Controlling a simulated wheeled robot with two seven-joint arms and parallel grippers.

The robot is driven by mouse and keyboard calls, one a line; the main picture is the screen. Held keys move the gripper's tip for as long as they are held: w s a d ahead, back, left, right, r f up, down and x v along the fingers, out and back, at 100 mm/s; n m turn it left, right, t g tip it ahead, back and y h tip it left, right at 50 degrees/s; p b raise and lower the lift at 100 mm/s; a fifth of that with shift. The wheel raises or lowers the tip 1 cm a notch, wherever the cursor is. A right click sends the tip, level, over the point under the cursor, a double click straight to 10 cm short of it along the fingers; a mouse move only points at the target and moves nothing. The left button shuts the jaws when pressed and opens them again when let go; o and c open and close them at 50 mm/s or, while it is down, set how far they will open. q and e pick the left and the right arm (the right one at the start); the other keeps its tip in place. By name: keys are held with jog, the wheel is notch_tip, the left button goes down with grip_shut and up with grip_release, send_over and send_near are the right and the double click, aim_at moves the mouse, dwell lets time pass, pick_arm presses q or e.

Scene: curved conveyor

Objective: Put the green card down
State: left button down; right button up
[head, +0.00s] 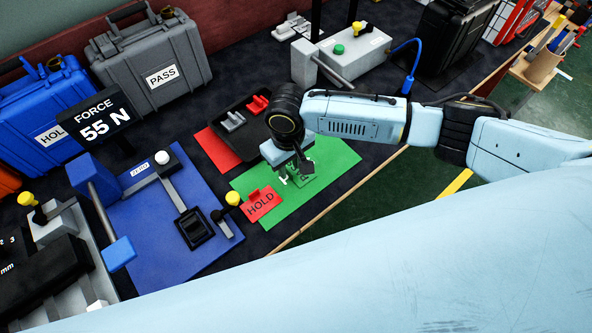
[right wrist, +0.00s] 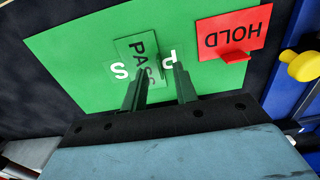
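The small green card (right wrist: 136,50), marked PASS, appears to lie on the larger green mat (right wrist: 75,50) and covers part of its white lettering. The mat also shows in the head view (head: 335,162). My right gripper (right wrist: 158,78) points down close over the mat. Its two fingers stand apart with mat showing between them, and one finger overlaps the card's lower part. In the head view the right gripper (head: 297,176) hides most of the card. Whether a finger touches the card cannot be told. My left gripper is not in view.
A red HOLD card (head: 262,204) lies at the green mat's left edge. A black tray (head: 237,150) holds grey and red pieces behind it. A blue mat with a fixture (head: 185,245) and a yellow knob (head: 232,198) stand left. The table's front edge is close.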

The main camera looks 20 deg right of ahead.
jog(key=shift+f, duration=0.85)
jog(key=shift+c, duration=0.3)
grip_shut()
